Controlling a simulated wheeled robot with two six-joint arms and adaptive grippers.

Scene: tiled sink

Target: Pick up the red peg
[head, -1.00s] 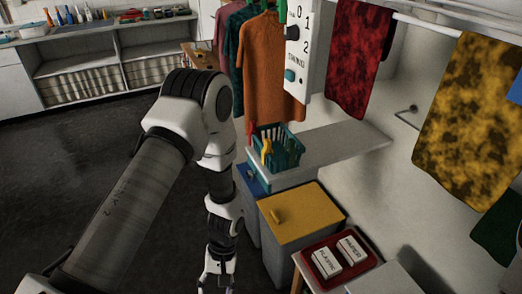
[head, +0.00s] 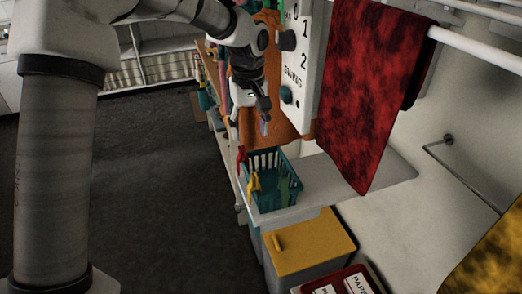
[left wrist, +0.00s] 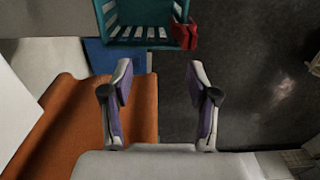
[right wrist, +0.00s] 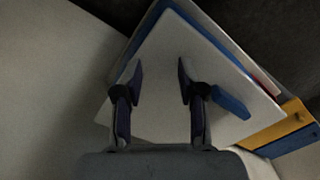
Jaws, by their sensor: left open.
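The red peg (head: 241,160) is clipped on the left part of the rim of the teal basket (head: 290,187). In the left wrist view the red peg (left wrist: 186,33) shows at the top, right of centre, on the basket's edge (left wrist: 140,42). My left gripper (head: 249,122) is open and empty, above the basket and apart from the peg. In its wrist view its two fingers (left wrist: 158,80) are spread below the peg. My right gripper (right wrist: 159,76) is open and empty; it is out of the head view.
A yellow peg (head: 254,183) is on the basket's front rim. The basket stands on a white shelf (head: 345,180). An orange cloth (head: 283,105), a red cloth (head: 362,90) and a white dial panel (head: 305,65) hang close by. A yellow-lidded bin (head: 308,242) stands below.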

